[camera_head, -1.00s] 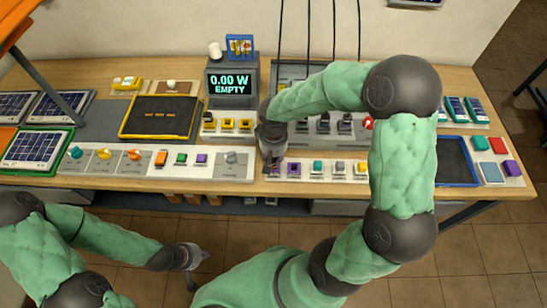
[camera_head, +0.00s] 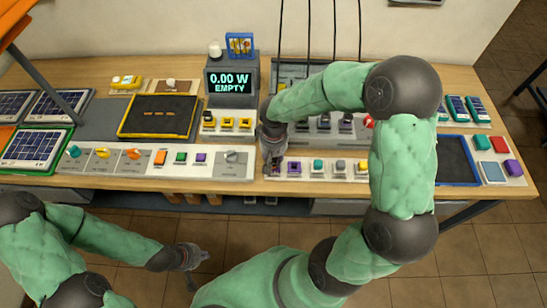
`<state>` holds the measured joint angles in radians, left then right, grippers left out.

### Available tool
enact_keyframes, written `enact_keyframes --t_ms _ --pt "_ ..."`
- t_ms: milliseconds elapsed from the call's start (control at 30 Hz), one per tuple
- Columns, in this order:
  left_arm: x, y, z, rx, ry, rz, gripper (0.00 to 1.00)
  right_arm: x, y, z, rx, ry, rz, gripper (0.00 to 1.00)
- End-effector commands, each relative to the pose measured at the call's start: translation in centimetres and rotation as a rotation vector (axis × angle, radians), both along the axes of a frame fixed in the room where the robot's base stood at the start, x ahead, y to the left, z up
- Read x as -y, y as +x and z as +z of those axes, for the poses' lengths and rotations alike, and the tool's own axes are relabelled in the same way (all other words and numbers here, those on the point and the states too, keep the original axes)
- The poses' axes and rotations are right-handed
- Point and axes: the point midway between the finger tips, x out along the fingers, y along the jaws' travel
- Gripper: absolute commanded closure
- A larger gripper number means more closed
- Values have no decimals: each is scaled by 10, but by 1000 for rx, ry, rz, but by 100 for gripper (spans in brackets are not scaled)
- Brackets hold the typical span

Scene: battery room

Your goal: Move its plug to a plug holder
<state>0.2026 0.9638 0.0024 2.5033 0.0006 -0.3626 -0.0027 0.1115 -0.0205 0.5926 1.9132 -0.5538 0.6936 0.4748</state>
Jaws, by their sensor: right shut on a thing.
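My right gripper (camera_head: 271,172) reaches down to the left end of the front strip, near the middle of the table's front edge. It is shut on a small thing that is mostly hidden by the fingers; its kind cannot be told. Just right of it on the strip is a purple-framed square piece (camera_head: 294,168), with teal (camera_head: 318,167), grey and yellow pieces further right. My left gripper (camera_head: 200,270) is open and empty, low in front of the table.
A grey meter (camera_head: 231,90) reading "0.00 W EMPTY" stands behind and left of my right gripper. A yellow-rimmed black tray (camera_head: 159,116) lies left, a blue-rimmed tray (camera_head: 456,160) right. A control strip with knobs (camera_head: 135,154) fills the front left. The floor in front is clear.

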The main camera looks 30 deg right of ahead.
Motion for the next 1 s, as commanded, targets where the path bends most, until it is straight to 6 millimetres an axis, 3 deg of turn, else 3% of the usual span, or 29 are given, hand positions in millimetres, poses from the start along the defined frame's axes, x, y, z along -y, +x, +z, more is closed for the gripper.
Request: enact_keyframes --t_ms 233,267,300,667,1000 --pt "0 0 -4 0 0 0 100 0 0 -5 0 0 0 100" --pt "0 0 -4 0 0 0 100 0 0 -5 0 0 0 70" --pt "0 0 -4 0 0 0 100 0 0 -4 0 0 0 63" --pt "0 0 -3 0 0 0 100 0 0 -3 0 0 0 63" --pt "0 0 14 0 0 0 100 0 0 18 0 0 0 63"
